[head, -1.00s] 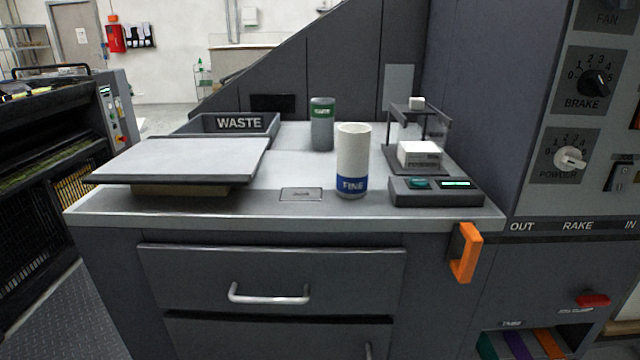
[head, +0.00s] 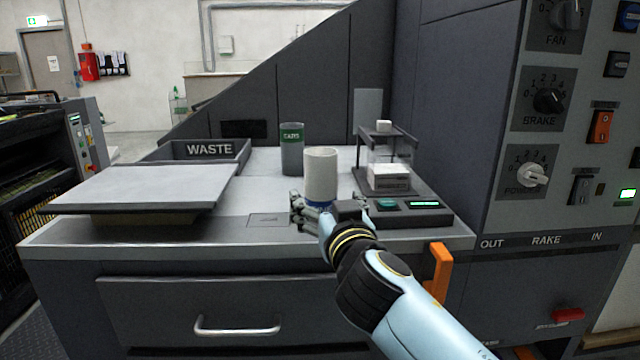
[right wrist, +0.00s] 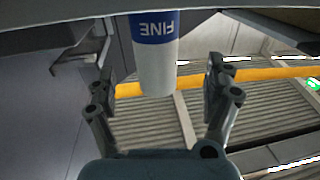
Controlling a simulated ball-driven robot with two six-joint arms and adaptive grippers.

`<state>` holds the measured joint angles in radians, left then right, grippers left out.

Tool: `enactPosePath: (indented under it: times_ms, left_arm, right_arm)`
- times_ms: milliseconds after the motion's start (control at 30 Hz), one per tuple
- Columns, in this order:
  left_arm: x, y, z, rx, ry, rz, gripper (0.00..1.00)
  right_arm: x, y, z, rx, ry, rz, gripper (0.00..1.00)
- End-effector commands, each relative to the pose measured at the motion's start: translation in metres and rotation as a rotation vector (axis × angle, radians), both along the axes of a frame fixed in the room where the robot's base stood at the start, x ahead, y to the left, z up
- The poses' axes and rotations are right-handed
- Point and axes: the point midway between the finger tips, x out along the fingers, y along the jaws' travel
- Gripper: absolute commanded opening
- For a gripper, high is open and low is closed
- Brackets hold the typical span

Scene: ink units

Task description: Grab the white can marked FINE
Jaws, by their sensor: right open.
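The white can (head: 320,172) stands upright near the front edge of the grey counter, with a blue band at its base that my right gripper partly hides. In the right wrist view the can (right wrist: 155,62) shows upside down with FINE on the blue band, between the two fingers. My right gripper (head: 318,212) is open at the near side of the can; in the right wrist view its fingers (right wrist: 162,85) stand apart on either side of it. I cannot tell whether a finger touches it. My left gripper is not in view.
A grey can with a green band (head: 292,150) stands behind to the left. A scale (head: 415,214) with a white block (head: 388,177) under a small stand is close on the right. A flat board (head: 150,188) and WASTE tray (head: 245,152) lie left. An orange handle (head: 440,272) juts from the front.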

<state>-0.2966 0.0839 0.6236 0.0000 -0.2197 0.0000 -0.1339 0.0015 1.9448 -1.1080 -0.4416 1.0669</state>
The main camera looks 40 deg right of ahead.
Motion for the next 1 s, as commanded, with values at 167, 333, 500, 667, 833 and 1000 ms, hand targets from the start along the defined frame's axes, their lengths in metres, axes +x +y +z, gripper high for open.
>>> enactPosePath:
  times_ms: [167,333,500,667,833,1000]
  left_arm:
    - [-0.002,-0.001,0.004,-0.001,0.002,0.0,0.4]
    - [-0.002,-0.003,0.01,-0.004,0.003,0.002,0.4]
    - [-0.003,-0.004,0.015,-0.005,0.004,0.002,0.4]
    - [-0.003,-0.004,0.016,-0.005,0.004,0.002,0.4]
    - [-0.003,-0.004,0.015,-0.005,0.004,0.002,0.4]
    - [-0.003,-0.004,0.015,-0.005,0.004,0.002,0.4]
  right_arm:
    - [0.02,-0.009,0.0,-0.001,0.001,0.0,0.86]
    - [0.035,-0.018,0.003,-0.002,0.002,-0.001,0.86]
    - [0.059,-0.03,0.002,-0.001,0.001,0.0,0.86]
    - [0.067,-0.034,0.001,0.001,0.003,0.0,0.86]
    - [0.067,-0.034,0.0,0.001,0.003,0.0,0.86]
    - [0.067,-0.034,0.0,0.001,0.003,0.0,0.65]
